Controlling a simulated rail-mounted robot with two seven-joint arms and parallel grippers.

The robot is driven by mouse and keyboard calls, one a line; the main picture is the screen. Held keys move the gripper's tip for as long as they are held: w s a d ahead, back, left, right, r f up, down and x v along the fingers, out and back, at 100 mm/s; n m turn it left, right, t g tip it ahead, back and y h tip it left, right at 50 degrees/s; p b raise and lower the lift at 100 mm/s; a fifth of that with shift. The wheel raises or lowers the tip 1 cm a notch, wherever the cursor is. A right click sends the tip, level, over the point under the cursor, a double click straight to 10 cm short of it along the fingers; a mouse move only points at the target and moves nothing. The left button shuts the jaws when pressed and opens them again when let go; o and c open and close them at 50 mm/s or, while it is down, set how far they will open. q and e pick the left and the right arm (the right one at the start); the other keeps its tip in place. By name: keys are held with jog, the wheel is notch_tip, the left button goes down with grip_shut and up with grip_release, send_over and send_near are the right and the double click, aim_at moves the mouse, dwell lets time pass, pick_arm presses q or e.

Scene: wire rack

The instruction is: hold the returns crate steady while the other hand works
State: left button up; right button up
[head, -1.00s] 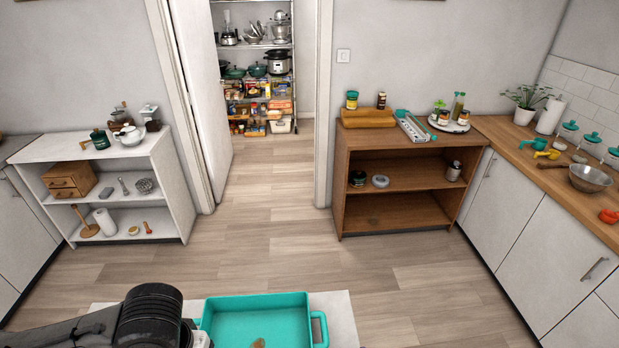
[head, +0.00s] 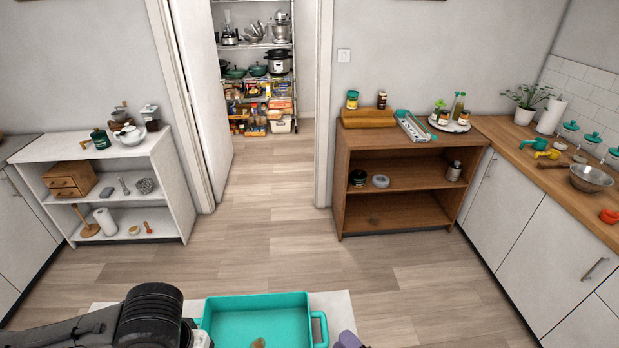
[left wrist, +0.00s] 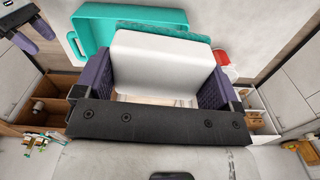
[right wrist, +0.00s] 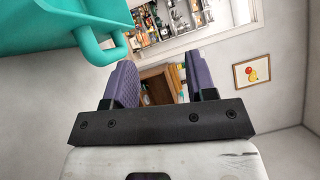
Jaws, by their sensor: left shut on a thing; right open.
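The teal returns crate (head: 258,302) stands on a pale surface at the bottom of the head view, its right handle (head: 320,328) showing. It also shows in the left wrist view (left wrist: 90,32) and the right wrist view (right wrist: 45,22). My right gripper (head: 347,340) is just right of that handle, apart from it; in the right wrist view its fingers (right wrist: 158,62) are open and empty. My left gripper (left wrist: 160,72) is shut on a wide white block (left wrist: 160,62); I cannot tell what the block is. The left fingers are hidden in the head view.
A tan thing (head: 258,342) lies in the crate. A red-and-white thing (left wrist: 226,64) is beside the block. A white shelf unit (head: 172,190) stands left, a brown cabinet (head: 400,216) and a counter (head: 530,150) right. The floor (head: 270,230) between is clear.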

aim_at(325, 334)
notch_tip(325, 334, down, 7)
jog(key=shift+r, duration=0.1)
jog(key=shift+w+a+f, duration=0.2)
jog(key=shift+f, duration=0.1)
jog(key=shift+x, duration=3.45)
grip_shut()
